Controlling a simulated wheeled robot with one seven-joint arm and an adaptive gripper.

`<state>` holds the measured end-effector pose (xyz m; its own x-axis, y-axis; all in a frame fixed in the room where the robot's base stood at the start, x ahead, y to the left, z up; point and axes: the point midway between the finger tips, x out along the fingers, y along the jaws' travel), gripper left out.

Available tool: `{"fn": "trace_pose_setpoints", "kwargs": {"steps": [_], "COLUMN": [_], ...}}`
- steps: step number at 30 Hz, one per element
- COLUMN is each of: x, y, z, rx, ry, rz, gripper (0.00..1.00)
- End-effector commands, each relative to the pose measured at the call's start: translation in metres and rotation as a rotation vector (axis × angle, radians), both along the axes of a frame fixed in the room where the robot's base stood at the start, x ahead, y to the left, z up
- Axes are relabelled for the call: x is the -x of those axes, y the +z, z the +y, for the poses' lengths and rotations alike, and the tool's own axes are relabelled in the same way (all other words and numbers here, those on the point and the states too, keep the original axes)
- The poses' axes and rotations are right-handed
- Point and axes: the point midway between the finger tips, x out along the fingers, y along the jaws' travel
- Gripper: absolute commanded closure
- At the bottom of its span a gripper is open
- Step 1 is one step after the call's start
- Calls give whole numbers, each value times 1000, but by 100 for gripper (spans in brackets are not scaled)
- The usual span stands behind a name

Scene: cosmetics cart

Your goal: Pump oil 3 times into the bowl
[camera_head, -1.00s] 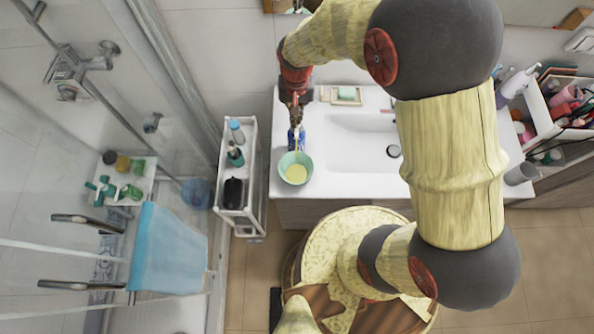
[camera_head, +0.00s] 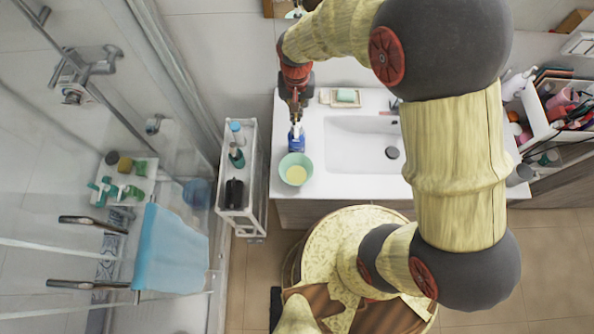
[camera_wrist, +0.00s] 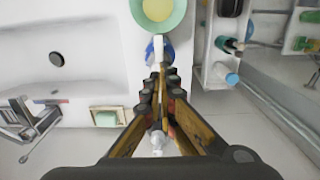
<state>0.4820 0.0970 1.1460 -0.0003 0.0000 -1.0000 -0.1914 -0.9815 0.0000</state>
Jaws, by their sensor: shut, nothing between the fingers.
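A blue pump bottle (camera_head: 297,145) stands on the white counter just behind the bowl. A mint-green bowl (camera_head: 284,166) holds some yellow liquid (camera_head: 296,175). In the wrist view, the bottle (camera_wrist: 150,52) shows partly behind the fingertips, and its pale nozzle (camera_wrist: 158,42) points toward the bowl (camera_wrist: 136,12). My gripper (camera_head: 297,116) is shut and empty, pointing down over the bottle's pump head. It also shows in the wrist view (camera_wrist: 161,76). The fingers hide part of the pump head, so I cannot tell whether they touch it.
A sink (camera_head: 355,143) lies to the right of the bowl. A soap dish (camera_head: 325,97) with green soap is behind. A narrow white cart (camera_head: 250,150) with bottles stands left of the counter. A cluttered shelf (camera_head: 535,112) is at the far right.

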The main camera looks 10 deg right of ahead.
Motion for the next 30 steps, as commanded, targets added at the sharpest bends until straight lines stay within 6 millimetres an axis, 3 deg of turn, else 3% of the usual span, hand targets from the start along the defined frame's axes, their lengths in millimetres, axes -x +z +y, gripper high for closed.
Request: {"fn": "trace_pose_setpoints", "kwargs": {"steps": [17,30], "x": [0,0], "y": [0,35], "z": [0,0], "rx": [0,0], "ry": [0,0], "rz": [0,1], "gripper": [100,100]}}
